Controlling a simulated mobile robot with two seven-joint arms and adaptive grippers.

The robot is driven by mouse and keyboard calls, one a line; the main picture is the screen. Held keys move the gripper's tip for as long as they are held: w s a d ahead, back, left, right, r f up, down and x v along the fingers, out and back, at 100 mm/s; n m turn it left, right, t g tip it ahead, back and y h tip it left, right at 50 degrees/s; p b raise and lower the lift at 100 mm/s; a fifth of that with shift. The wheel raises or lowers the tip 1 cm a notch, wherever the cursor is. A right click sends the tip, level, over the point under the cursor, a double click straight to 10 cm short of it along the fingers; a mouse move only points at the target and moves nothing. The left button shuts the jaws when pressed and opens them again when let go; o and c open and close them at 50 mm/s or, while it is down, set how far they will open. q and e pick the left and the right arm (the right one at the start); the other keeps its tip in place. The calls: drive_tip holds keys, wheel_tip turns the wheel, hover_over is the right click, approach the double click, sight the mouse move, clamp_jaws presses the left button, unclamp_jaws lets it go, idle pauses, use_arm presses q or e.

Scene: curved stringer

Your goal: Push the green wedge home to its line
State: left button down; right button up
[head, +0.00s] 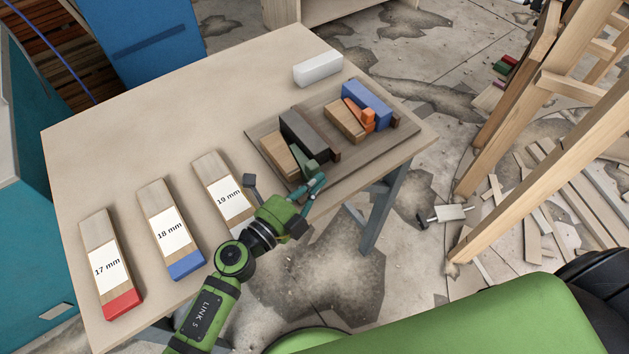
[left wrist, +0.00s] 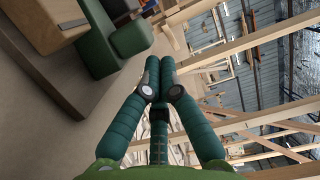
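The green wedge (head: 303,157) sits on the brown board (head: 262,142) at the table's right side, between a tan block (head: 279,156) and a dark grey block (head: 303,134). In the left wrist view, the dark green wedge (left wrist: 96,48) is at the upper left, with a rounded end toward my fingers. My left gripper (head: 320,181) is just off the wedge's near end, low by the board's front edge. In the left wrist view its fingertips (left wrist: 160,75) are together with nothing between them. I cannot tell whether they touch the wedge. The line is not discernible. My right gripper is not in view.
A second set on the board has a tan block (head: 346,121), an orange wedge (head: 367,118) and a blue block (head: 367,102). A white block (head: 318,68) lies behind. Blocks labelled 17 mm (head: 107,270), 18 mm (head: 170,231) and 19 mm (head: 227,196) lie left. The table's back left is clear.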

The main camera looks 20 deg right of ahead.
sight(303, 170)
use_arm(q)
drive_tip(key=w, duration=0.4)
drive_tip(key=w+a, duration=0.1)
drive_tip(key=w, duration=0.1)
drive_tip(key=shift+b, duration=0.3)
drive_tip(key=shift+s, duration=0.1)
